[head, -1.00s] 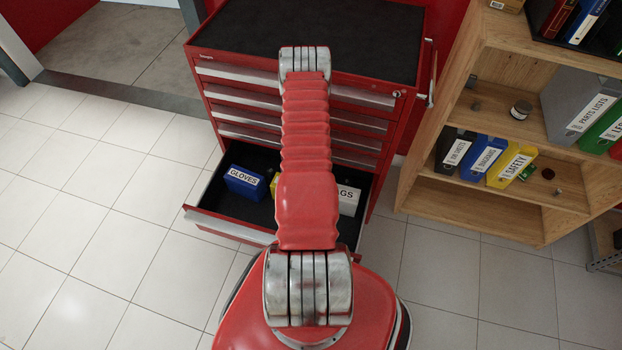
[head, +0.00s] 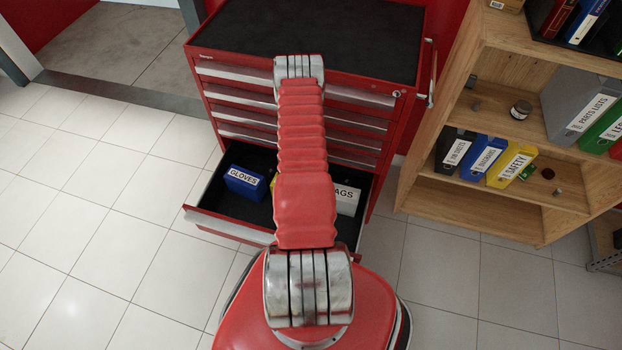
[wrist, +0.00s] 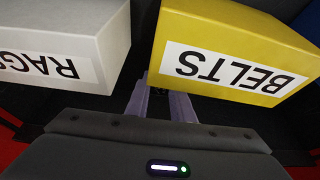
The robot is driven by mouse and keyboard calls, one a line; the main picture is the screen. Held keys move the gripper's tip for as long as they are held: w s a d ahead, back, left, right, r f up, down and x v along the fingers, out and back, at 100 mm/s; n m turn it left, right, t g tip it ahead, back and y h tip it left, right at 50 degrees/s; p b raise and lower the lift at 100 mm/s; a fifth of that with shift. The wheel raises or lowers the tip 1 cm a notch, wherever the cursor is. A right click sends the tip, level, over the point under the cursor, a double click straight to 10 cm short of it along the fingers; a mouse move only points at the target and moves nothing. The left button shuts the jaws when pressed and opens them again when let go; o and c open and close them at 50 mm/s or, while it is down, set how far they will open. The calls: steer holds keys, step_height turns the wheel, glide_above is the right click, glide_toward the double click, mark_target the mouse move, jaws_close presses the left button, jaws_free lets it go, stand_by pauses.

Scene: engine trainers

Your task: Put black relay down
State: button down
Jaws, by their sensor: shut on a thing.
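My gripper (wrist: 160,105) shows in the wrist view, its two pale purple fingers pointing down into the dark drawer between the white RAGS box and the yellow BELTS box. It is shut on the black relay, which is hardly distinguishable from the dark between the fingers. In the head view my red arm hides the gripper and the relay. The open drawer (head: 230,223) of the red cabinet lies below the arm.
The blue GLOVES box (head: 245,183) stands at the drawer's left. The white RAGS box (head: 347,199) also shows in the wrist view (wrist: 65,40), left of the fingers. The yellow BELTS box (wrist: 235,45) is close on their right. Dark drawer floor shows between boxes.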

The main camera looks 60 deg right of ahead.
steer(key=shift+f, duration=0.6)
steer(key=c, duration=1.5)
jaws_free()
steer(key=shift+c, duration=0.2)
steer(key=shift+r, duration=0.15)
steer(key=shift+r, duration=0.45)
steer(key=v, duration=1.2)
